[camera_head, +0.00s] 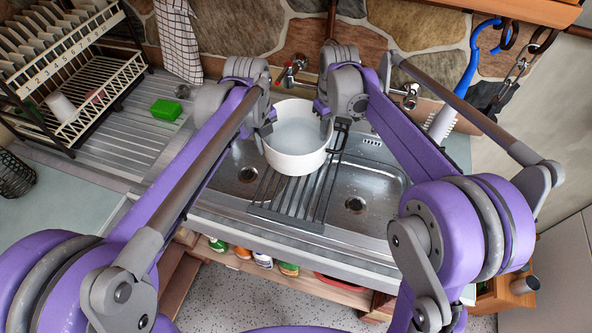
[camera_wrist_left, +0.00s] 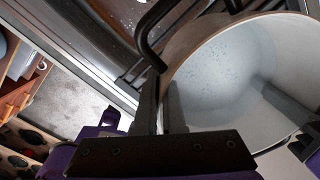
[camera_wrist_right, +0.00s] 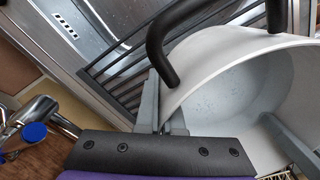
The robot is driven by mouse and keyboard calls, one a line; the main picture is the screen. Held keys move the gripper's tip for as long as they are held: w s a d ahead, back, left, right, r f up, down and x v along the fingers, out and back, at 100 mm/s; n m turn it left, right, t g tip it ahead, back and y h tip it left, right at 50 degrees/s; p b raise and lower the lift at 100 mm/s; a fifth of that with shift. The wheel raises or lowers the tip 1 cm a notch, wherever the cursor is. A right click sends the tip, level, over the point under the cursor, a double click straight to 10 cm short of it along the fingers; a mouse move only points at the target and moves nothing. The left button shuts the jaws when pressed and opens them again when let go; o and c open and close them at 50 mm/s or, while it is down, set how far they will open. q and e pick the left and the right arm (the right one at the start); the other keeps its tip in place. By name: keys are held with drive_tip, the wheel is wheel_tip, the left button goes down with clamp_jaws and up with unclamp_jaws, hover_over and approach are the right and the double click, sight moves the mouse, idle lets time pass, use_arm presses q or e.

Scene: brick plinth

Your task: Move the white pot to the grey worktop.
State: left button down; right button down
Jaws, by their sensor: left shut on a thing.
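The white pot (camera_head: 297,160) is upright at the black rack (camera_head: 282,203) across the sink; whether it touches the rack I cannot tell. It also shows in the left wrist view (camera_wrist_left: 225,65) and the right wrist view (camera_wrist_right: 215,62), with a black handle. My left gripper (camera_head: 266,130) is shut on the pot's left wall. My right gripper (camera_head: 325,128) is at the opposite wall, its fingers close on either side of it, seemingly shut on it. The arms partly hide both grippers in the head view.
The steel sink (camera_head: 375,190) lies around the rack. A dish rack (camera_head: 100,85) with plates stands at the back left, beside a green sponge (camera_head: 166,110) on the drainboard. A tap (camera_head: 293,70) is behind the pot. A blue-handled brush (camera_head: 465,80) hangs at right.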

use_arm(q)
drive_tip(key=shift+w+a, duration=0.15)
drive_tip(key=shift+a, duration=0.05)
use_arm(e)
drive_tip(key=shift+w+d, duration=0.15)
drive_tip(key=shift+d, duration=0.05)
